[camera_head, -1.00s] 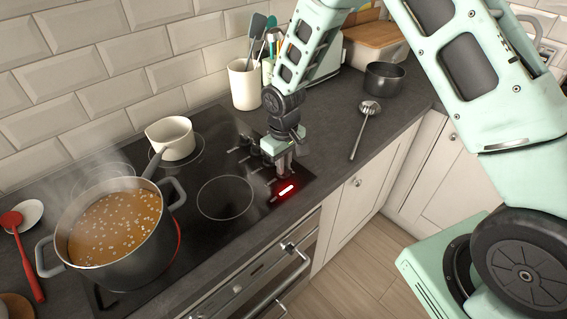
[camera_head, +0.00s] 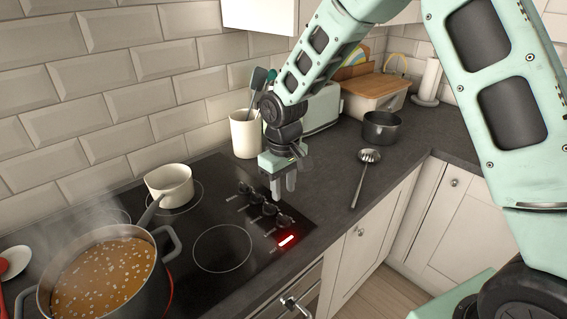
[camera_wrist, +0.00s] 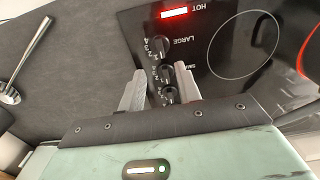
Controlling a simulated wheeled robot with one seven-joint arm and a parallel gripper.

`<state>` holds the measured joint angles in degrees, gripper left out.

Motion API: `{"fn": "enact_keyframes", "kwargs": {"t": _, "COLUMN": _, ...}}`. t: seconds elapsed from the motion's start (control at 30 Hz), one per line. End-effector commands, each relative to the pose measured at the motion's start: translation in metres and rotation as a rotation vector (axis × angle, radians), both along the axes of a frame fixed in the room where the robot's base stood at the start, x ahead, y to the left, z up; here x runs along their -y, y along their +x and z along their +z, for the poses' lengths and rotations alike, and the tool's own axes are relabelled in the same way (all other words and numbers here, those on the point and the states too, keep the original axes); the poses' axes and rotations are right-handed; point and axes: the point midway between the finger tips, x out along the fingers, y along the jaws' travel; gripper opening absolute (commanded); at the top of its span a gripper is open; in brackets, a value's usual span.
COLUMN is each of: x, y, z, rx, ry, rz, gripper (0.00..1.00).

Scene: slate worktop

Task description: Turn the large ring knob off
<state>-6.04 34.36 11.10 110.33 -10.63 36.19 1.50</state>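The large ring knob (camera_head: 285,221) is the black dial nearest the red light at the front of the hob's control row. In the wrist view the same knob (camera_wrist: 160,47) sits beside the word LARGE. Its exact pointer setting is too small to read. My gripper (camera_head: 284,189) is above the knob row, behind the large knob, with its fingers pointing down. In the wrist view my gripper (camera_wrist: 160,71) is open, with nothing held. The large knob shows just beyond its fingertips, apart from them. Other knobs (camera_wrist: 167,73) show between the fingers.
A red HOT light (camera_head: 287,240) is lit on the black hob. A steaming soup pot (camera_head: 150,290) stands on a red-glowing ring at left. A white saucepan (camera_head: 170,184) stands at the back. A utensil crock (camera_head: 245,134) is behind my gripper.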

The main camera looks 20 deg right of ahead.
Motion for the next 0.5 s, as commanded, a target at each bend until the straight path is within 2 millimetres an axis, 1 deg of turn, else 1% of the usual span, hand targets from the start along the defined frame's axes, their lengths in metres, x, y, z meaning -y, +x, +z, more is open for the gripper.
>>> {"fn": "enact_keyframes", "kwargs": {"t": 0.03, "x": 0.000, "y": 0.002, "z": 0.012, "rx": 0.007, "ry": 0.001, "rz": -0.002, "gripper": 0.34}}
{"fn": "enact_keyframes", "kwargs": {"t": 0.1, "x": 0.000, "y": 0.001, "z": 0.028, "rx": 0.006, "ry": 0.001, "rz": -0.002, "gripper": 0.34}}
{"fn": "enact_keyframes", "kwargs": {"t": 0.23, "x": 0.000, "y": 0.001, "z": 0.054, "rx": 0.005, "ry": 0.001, "rz": -0.001, "gripper": 0.34}}
{"fn": "enact_keyframes", "kwargs": {"t": 0.4, "x": 0.000, "y": 0.001, "z": 0.076, "rx": 0.003, "ry": 0.000, "rz": -0.001, "gripper": 0.34}}
{"fn": "enact_keyframes", "kwargs": {"t": 0.5, "x": 0.000, "y": 0.001, "z": 0.082, "rx": 0.001, "ry": 0.000, "rz": -0.001, "gripper": 0.34}}
